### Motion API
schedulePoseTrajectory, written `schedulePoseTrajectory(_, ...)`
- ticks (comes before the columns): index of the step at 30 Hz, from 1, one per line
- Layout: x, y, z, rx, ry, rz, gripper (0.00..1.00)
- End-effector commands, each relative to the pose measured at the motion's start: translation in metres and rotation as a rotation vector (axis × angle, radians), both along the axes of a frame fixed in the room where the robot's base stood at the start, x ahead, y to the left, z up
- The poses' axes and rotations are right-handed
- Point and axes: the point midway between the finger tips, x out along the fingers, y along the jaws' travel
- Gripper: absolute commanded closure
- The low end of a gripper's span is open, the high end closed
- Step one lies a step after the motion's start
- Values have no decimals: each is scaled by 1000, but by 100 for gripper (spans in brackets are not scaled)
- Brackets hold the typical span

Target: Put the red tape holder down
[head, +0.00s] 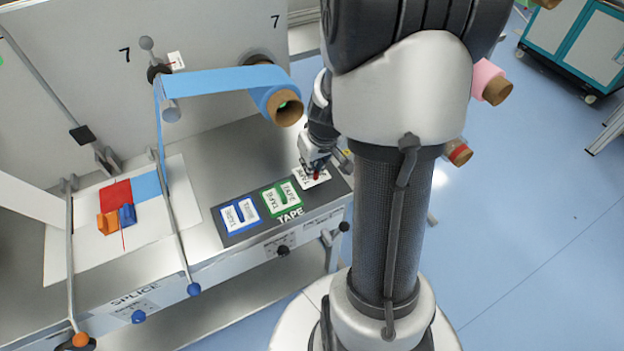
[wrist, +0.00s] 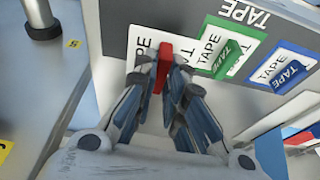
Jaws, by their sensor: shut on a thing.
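The red tape holder (wrist: 164,62) is a small red block between my gripper's fingertips (wrist: 161,82) in the wrist view. My gripper is shut on it. In the head view only a small red spot of the holder (head: 316,176) shows below my gripper (head: 317,168). It is over the white TAPE card (head: 309,183) at the right end of the dark grey TAPE panel (head: 235,237). The fingers hide part of the card and the holder's lower end. I cannot tell whether the holder touches the card.
The green tape holder (head: 282,196) and blue tape holder (head: 241,213) sit beside it on the panel. Blue web (head: 215,81) runs from a roll to the splice table at left. A lever with a blue knob (head: 193,289) crosses the table. Blue floor (head: 540,200) lies open at right.

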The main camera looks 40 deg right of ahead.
Motion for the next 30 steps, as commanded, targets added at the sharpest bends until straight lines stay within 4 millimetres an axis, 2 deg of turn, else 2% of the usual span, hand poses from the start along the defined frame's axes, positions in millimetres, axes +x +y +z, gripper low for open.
schedulePoseTrajectory(5,0,0,-15,0,1,0,100)
schedulePoseTrajectory(9,-1,1,-40,2,3,-1,100)
schedulePoseTrajectory(11,0,0,-45,1,1,-1,100)
schedulePoseTrajectory(23,0,0,-48,-1,-1,0,100)
schedulePoseTrajectory(24,0,0,-48,-1,-1,0,88)
schedulePoseTrajectory(30,0,0,-47,0,0,0,75)
